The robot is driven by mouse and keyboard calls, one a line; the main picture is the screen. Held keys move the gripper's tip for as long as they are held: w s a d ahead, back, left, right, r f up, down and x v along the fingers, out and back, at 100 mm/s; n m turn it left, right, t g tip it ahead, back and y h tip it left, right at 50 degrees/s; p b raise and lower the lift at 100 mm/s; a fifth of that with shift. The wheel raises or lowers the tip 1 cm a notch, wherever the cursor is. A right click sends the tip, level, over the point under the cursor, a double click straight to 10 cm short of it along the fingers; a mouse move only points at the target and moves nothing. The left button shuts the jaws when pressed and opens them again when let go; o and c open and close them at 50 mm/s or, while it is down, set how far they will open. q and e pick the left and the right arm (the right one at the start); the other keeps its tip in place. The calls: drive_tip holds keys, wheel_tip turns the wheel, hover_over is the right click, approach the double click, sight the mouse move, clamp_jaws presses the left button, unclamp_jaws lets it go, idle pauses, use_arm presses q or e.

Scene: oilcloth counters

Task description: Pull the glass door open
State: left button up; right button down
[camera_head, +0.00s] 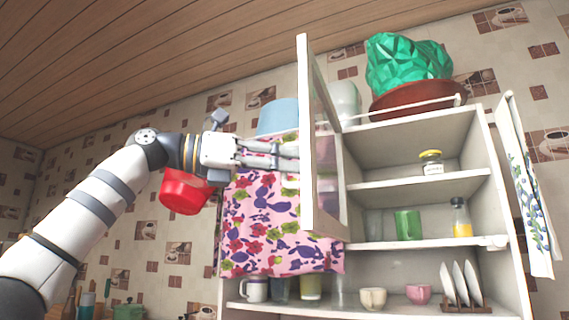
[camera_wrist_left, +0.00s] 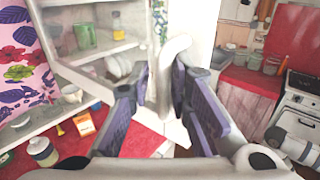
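The glass door (camera_head: 306,135) of the white wall cabinet (camera_head: 420,112) stands swung well out from the front, so it shows nearly edge-on. My left gripper (camera_head: 285,155) is at the outer face of the door, on its left side. In the left wrist view, the curved white door handle (camera_wrist_left: 166,60) runs between the fingers of my left gripper (camera_wrist_left: 161,85). The exact contact is hard to see. My right gripper is in neither view.
A flowered cloth (camera_head: 270,225) hangs left of the door. A red pot (camera_head: 185,192) is near my left wrist.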

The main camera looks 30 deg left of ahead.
use_arm(q)
drive_tip(key=shift+s+r, duration=0.45)
drive_tip(key=shift+r, duration=0.15)
drive_tip(key=f+v, duration=0.1)
drive_tip(key=v, duration=1)
drive_tip(key=shift+a, duration=0.4)
drive_tip(key=shift+w, duration=0.1)
